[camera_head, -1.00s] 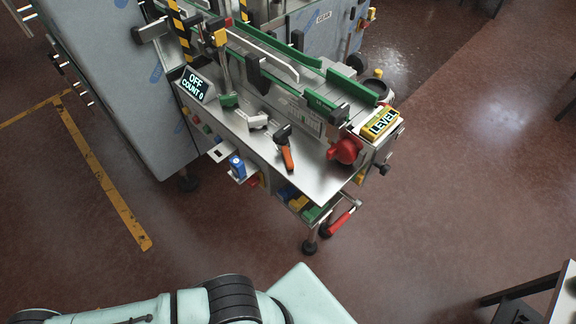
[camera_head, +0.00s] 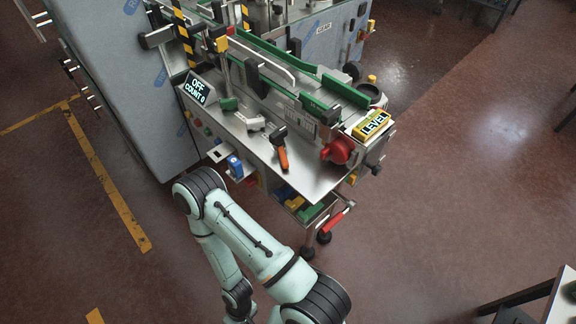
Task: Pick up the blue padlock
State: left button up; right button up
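The blue padlock (camera_head: 235,168) is on the front side of the machine, by a small metal bracket below the left part of the steel worktop. It is small in the view, and I cannot make out its shackle. One of my arms (camera_head: 250,240) rises from the bottom edge, bends just below and left of the padlock, and runs back down. Its upper bend is close to the padlock in the picture but does not cover it. Neither gripper's fingers show; the folded arm's lower end leaves the bottom of the picture.
Coloured bins (camera_head: 292,199) hang below. A table (camera_head: 560,296) stands at lower right. Floor on the right is open.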

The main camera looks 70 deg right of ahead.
aim_at(235, 164)
jog(key=z, duration=2)
jog(key=k+l, duration=0.05)
jog(key=l, duration=0.05)
